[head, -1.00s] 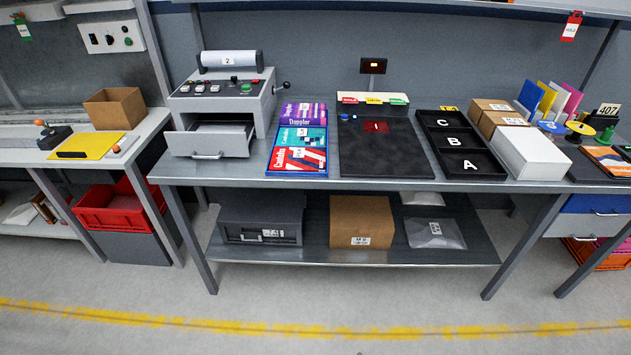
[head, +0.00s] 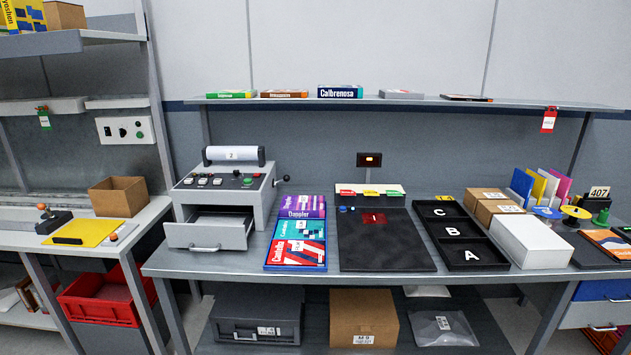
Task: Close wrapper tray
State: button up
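The wrapper (head: 225,198) is a grey machine at the left end of the middle bench, with a white roll on top, a row of buttons and a side crank. Its tray (head: 207,235) is a grey drawer low on the front, with a bar handle (head: 205,248). The tray stands pulled out toward me, and its light inner floor shows. I see nothing clearly lying in it. My gripper is not in view.
Right of the tray lie several boxed games (head: 297,242), a black mat (head: 385,250) and a black lettered tray (head: 482,254). A white box (head: 528,240) stands farther right. A side bench with a yellow mat (head: 83,233) is at the left. The air before the wrapper is clear.

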aim_at(204, 231)
jog(key=i+j, duration=1.2)
